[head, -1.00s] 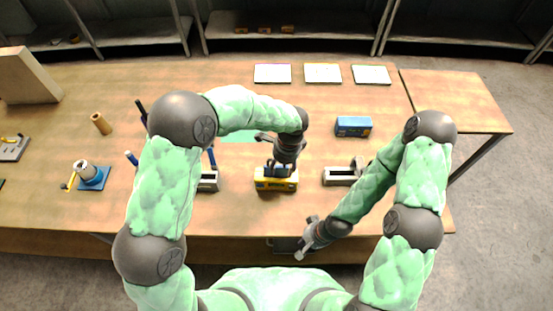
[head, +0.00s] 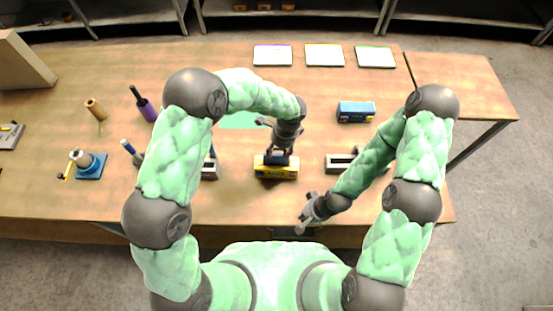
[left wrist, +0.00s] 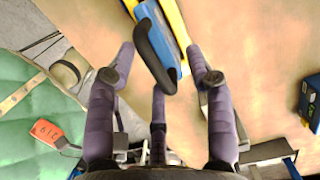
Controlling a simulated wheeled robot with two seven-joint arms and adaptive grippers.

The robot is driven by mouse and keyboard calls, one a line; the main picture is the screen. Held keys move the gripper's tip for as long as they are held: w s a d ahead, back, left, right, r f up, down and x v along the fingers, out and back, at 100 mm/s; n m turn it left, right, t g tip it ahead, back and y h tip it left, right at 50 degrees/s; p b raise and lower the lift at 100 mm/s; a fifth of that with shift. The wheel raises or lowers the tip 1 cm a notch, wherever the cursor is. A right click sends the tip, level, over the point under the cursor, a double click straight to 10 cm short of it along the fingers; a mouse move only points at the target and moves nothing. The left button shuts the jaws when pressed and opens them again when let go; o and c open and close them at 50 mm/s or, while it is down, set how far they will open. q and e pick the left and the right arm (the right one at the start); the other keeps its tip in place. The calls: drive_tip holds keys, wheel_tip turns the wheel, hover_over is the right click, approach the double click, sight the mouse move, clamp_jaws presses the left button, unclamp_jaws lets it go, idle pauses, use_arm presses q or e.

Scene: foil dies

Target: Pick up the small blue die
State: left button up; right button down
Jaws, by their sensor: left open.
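A small blue die (left wrist: 160,42) with a dark curved handle shows in the left wrist view, against a yellow block (left wrist: 175,20). In the head view the yellow block (head: 276,172) is at the middle of the table, and the blue die is mostly hidden by the gripper above it. My left gripper (head: 279,155) is right over the yellow block. In the left wrist view its fingers (left wrist: 160,60) are spread on either side of the dark handle, with no visible grip. My right gripper (head: 308,214) hangs empty near the front edge; its opening is unclear.
A larger blue box (head: 356,111) lies to the right, behind a grey holder (head: 338,163). Another grey holder (head: 209,170) is left of the yellow block. A green mat (head: 240,120) and white pads (head: 324,55) lie farther back. A purple-handled tool (head: 147,109) is at left.

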sight(277, 156)
use_arm(q)
drive_tip(key=f, duration=0.2)
drive_tip(key=a+f, duration=0.1)
drive_tip(key=f, duration=0.1)
drive_tip(key=shift+f, duration=0.1)
drive_tip(key=shift+s, duration=0.1)
clamp_jaws()
